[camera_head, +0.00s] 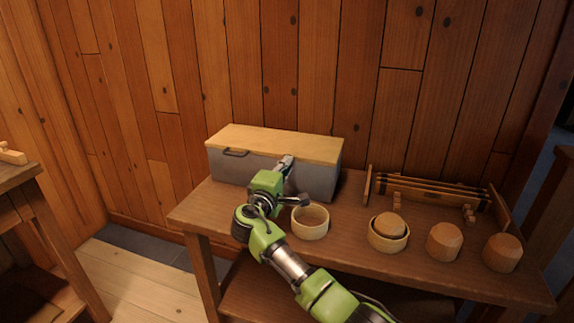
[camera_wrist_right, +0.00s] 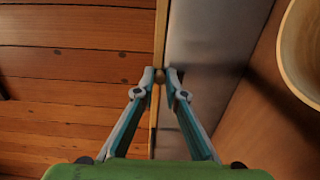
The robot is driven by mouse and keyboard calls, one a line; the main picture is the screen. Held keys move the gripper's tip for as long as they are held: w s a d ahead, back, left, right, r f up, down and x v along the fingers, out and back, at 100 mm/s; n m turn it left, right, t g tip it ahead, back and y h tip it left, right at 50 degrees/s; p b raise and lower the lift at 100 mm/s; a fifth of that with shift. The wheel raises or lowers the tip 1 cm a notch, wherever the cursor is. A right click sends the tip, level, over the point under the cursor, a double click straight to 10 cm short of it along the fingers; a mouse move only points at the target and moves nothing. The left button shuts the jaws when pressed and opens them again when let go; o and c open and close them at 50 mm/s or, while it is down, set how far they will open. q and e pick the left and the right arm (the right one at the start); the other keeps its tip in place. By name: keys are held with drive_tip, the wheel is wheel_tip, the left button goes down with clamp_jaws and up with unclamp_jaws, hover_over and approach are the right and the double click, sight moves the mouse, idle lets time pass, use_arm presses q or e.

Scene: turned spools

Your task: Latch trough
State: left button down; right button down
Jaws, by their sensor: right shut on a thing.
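The trough (camera_head: 316,178) is a long grey box on the table, with a light wooden lid (camera_head: 275,140) lying shut on top. A dark handle (camera_head: 236,153) shows at the left of its front. My right gripper (camera_head: 286,163) is at the upper front of the trough, near the lid's edge. In the right wrist view the fingertips (camera_wrist_right: 160,76) are close together on a small knob-like piece (camera_wrist_right: 160,72), perhaps the latch, beside the grey front (camera_wrist_right: 205,60). Most of this piece is hidden by the fingers. My left gripper is out of view.
On the table (camera_head: 350,258) stand an empty round wooden bowl (camera_head: 310,224), a bowl (camera_head: 387,240) with a wooden piece in it, and two turned wooden blocks (camera_head: 444,242), (camera_head: 502,252). A low wooden rack (camera_head: 430,194) stands behind them. A plank wall closes the back.

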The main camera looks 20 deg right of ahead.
idle(0.4)
drive_tip(key=c, duration=2)
unclamp_jaws()
drive_tip(key=shift+c, duration=0.2)
drive_tip(key=v, duration=1.2)
